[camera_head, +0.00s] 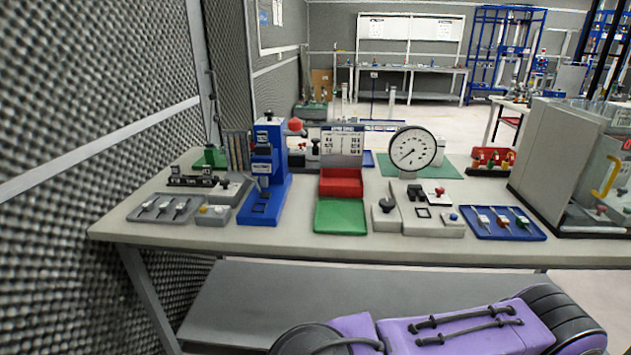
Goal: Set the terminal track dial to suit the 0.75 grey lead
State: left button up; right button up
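Neither of my grippers is in view. A tall blue press (268,170) stands left of centre on the bench, with small labels too small to read. Which part is the terminal track dial I cannot tell. Several leads lie in a grey tray (150,217) at the left. More leads lie in a blue tray (536,234) at the right. The 0.75 grey lead cannot be singled out.
A printed chart board (342,140) stands behind a red bin (341,183) and a green tray (340,217). A clear-fronted machine (562,160) fills the bench's right end. A foam wall (100,90) closes the left side. The bench's front edge (300,250) is clear.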

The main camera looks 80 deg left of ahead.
aim_at(223, 183)
jog(key=u, duration=0.85)
jog(key=k, duration=1.15)
jog(key=u, duration=0.9)
jog(key=i, duration=0.85)
jog(key=u, duration=1.05)
jog(key=i, duration=0.7)
jog(key=u, duration=0.9)
